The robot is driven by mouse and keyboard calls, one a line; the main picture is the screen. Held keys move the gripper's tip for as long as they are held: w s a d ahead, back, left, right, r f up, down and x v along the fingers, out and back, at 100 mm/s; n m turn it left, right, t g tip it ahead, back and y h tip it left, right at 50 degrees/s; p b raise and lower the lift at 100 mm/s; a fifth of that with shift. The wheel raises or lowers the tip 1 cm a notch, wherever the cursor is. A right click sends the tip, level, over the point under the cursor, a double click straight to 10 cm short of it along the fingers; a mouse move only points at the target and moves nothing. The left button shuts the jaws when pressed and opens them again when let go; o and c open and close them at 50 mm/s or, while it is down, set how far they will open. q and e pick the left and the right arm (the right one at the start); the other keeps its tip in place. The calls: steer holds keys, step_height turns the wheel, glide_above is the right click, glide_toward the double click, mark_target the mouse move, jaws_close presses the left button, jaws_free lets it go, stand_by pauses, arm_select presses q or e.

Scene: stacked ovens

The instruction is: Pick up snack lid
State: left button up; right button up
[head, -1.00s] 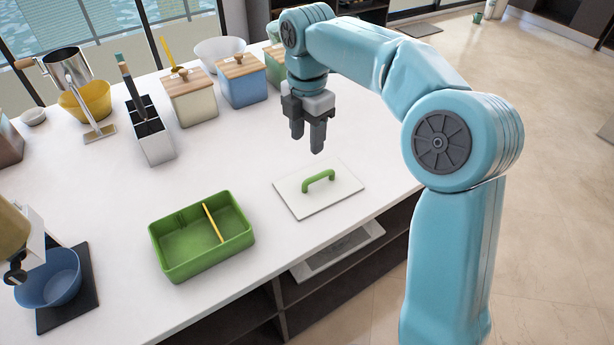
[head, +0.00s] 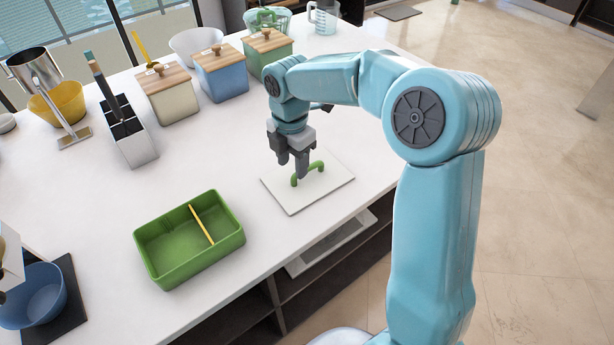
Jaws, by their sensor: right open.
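The snack lid (head: 328,187) is a flat white panel with a green arched handle (head: 315,168). It lies flat on the white counter near its front edge. My right gripper (head: 292,170) is open, pointing down just above the lid, with its fingers at the left end of the handle. One finger overlaps the handle in the picture, and I cannot tell whether they touch. The green snack box (head: 190,240) stands open to the left of the lid, with a yellow divider across it. My left gripper is not in view.
Lidded canisters, cream (head: 168,93), blue (head: 221,72) and green (head: 267,50), stand at the back. A utensil holder (head: 131,137) stands at the left back. A blue bowl (head: 40,296) is at the lower left. The counter between the canisters and lid is clear.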

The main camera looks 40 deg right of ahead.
mark_target(294, 176)
step_height(294, 176, down, 5)
steer(key=shift+d+f, duration=0.1)
steer(key=shift+d, duration=0.05)
steer(key=shift+s+r, duration=0.15)
steer(key=shift+r, duration=0.05)
steer(key=shift+f, duration=0.1)
jaws_close()
